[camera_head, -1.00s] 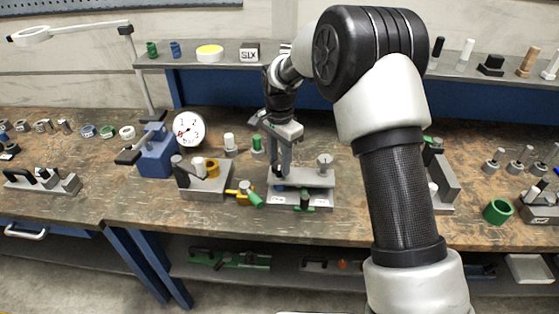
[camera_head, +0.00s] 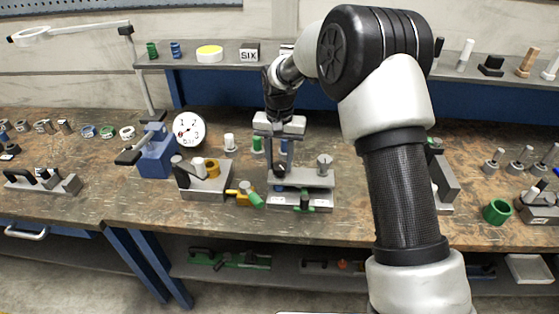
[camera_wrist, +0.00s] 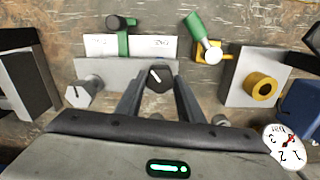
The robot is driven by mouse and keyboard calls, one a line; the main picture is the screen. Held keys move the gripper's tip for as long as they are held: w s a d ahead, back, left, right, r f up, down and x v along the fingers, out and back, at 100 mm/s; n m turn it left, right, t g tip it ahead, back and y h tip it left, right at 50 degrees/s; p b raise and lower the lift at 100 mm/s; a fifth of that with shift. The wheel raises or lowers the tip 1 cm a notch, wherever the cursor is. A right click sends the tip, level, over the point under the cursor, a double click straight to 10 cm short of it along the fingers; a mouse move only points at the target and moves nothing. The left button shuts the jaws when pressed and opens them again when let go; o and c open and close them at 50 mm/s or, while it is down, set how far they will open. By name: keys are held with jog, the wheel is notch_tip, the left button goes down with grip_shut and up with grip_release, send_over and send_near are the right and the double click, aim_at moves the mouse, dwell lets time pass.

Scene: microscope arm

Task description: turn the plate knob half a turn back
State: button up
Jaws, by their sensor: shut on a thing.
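The fixture with a flat grey plate (camera_head: 305,179) stands on the bench in front of me. The plate knob (camera_wrist: 159,77) is black with a white pointer line, at the plate's edge in the wrist view. My gripper (camera_wrist: 159,86) points down from above, one finger on each side of this knob, shut on it. In the head view my gripper (camera_head: 282,168) is at the plate's left end, and the fingers largely hide the knob. The white pointer line is slanted in the wrist view.
A grey post knob (camera_head: 324,162) stands on the plate's right end. A green lever (camera_wrist: 122,40) lies by the white label strip (camera_wrist: 150,45). A yellow clamp with a green handle (camera_head: 245,196) and a grey block with a yellow ring (camera_head: 205,185) stand left.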

jog(key=n, duration=0.7)
jog(key=shift+s+f, duration=0.1)
jog(key=shift+f, duration=0.05)
jog(key=n+p, duration=0.1)
jog(key=n, duration=0.6)
jog(key=shift+s+n, duration=0.1)
jog(key=shift+n, duration=0.3)
jog(key=n+p, duration=0.1)
jog(key=n, duration=0.2)
jog(key=shift+n, duration=0.3)
jog(key=n+p, duration=0.1)
jog(key=n, duration=0.2)
jog(key=shift+f+n, duration=0.1)
jog(key=shift+n, duration=0.2)
jog(key=n+p, duration=0.1)
jog(key=n, duration=0.5)
jog(key=shift+p, duration=0.3)
